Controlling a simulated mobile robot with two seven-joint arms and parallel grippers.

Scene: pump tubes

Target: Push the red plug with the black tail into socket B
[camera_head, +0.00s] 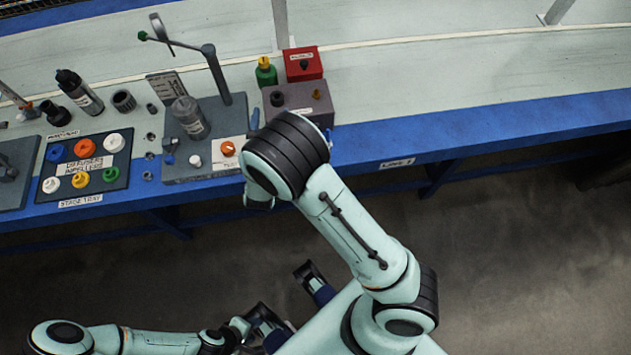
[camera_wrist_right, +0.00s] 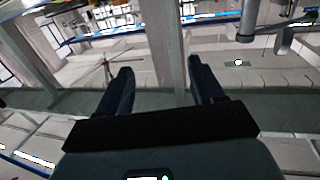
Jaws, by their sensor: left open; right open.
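I cannot make out for sure a red plug with a black tail or a socket marked B. A red block (camera_head: 304,64) with a small label and a dark knob on top sits at the back of the bench. A grey block (camera_head: 290,104) with a black knob and a gold knob stands in front of it, partly hidden by my right arm. My left gripper (camera_head: 288,296) is open and empty, low in the head view and away from the bench. My right gripper (camera_wrist_right: 160,82) is open and empty in the right wrist view; my arm largely hides it in the head view.
The stage tray (camera_head: 122,182) holds several coloured caps. A grey fixture plate (camera_head: 180,178) carries a post, a clear container (camera_head: 190,117) and an orange knob (camera_head: 228,148). A green bottle (camera_head: 266,74) stands beside the red block. The bench (camera_head: 450,85) is clear to the right.

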